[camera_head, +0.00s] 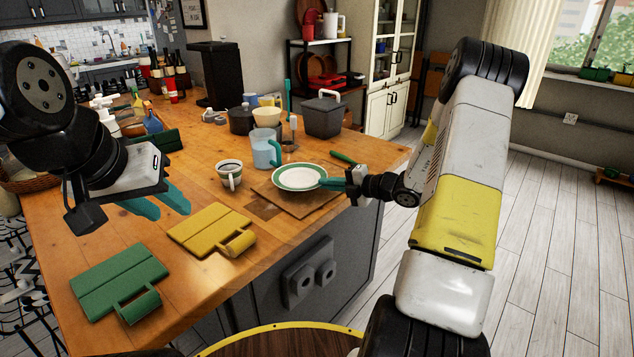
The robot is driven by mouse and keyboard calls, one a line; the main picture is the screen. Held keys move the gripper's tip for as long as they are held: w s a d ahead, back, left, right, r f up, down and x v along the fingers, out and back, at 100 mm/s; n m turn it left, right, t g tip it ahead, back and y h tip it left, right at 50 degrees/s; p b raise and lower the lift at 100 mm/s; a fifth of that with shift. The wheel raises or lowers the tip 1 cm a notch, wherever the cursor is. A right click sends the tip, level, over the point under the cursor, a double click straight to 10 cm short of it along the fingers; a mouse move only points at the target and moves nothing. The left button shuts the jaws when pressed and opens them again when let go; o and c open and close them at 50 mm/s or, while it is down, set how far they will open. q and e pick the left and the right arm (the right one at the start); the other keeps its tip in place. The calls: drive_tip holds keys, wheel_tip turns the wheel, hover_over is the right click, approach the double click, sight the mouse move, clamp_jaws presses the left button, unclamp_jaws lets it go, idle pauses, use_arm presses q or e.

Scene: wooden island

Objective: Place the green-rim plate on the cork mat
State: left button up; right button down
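The green-rim plate (299,177), white with a green band, is over the back part of the brown cork mat (305,208) near the counter's right end. It looks about level; I cannot tell whether it touches the mat. My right gripper (331,184) comes in from the right, its teal fingers together at the plate's right rim and seemingly shut on it. My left gripper (160,204) is open and empty above the counter's left part, well away from the plate, with its two teal fingers apart.
A blue pitcher (266,149) stands just behind the plate, and a white mug (229,174) to its left. A green-handled utensil (343,157) lies behind right. A yellow board (207,230) and a green board (118,281) lie at the front. Bare wood lies between mug and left gripper.

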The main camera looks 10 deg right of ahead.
drive_tip(key=shift+f, duration=0.85)
drive_tip(key=shift+f, duration=0.1)
drive_tip(key=c, duration=1.9)
unclamp_jaws()
drive_tip(key=shift+d, duration=0.1)
drive_tip(key=shift+c, duration=0.2)
